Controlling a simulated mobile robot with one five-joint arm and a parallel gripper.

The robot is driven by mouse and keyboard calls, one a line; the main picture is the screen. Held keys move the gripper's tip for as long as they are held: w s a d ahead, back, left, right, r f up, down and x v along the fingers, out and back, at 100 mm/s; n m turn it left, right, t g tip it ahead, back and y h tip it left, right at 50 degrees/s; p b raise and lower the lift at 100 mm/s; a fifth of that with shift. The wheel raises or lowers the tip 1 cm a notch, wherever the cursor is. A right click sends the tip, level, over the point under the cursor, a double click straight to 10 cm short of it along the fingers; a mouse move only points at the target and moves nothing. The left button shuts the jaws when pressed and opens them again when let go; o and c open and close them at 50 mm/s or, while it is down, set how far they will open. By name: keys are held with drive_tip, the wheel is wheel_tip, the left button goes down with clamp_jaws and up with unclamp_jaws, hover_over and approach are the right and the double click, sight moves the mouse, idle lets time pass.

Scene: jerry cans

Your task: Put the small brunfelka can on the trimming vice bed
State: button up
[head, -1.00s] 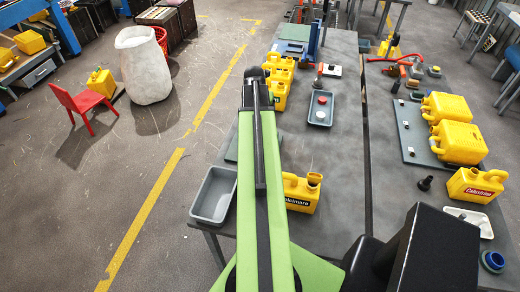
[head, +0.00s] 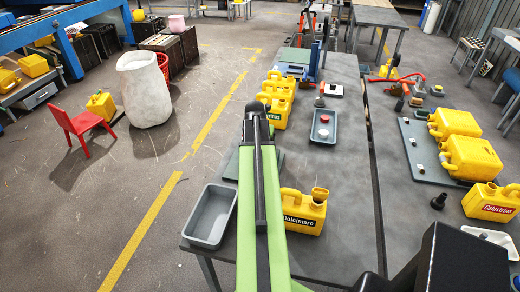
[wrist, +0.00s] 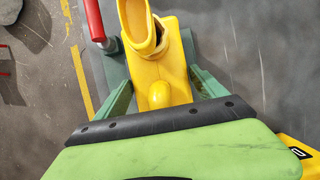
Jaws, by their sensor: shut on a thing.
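A yellow can (wrist: 152,72) with an open spout and a round knob is between the two green fingers of my gripper (wrist: 161,84) in the wrist view. My gripper is shut on it. No name on this can can be read. A grey-green plate, which looks like the vice bed, shows under and beside the can in the wrist view (wrist: 113,70) and beside my arm in the head view (head: 231,165). A red handle (wrist: 95,20) stands left of the can. I cannot tell whether the can touches the plate. My arm hides gripper and held can in the head view.
A yellow Dolcimare can (head: 303,213) stands close right of my arm. A grey bin (head: 209,216) sits at the table's left edge. A grey tray (head: 323,128) and several yellow cans (head: 277,100) stand farther back. Bare tabletop lies around the Dolcimare can's right.

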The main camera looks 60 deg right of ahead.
drive_tip(key=o, duration=1.9)
drive_tip(key=p+v, duration=1.1)
drive_tip(key=v, duration=0.1)
drive_tip(key=shift+r, duration=0.25)
drive_tip(key=shift+f, duration=0.15)
drive_tip(key=shift+w+a, duration=0.1)
drive_tip(key=shift+a, duration=0.05)
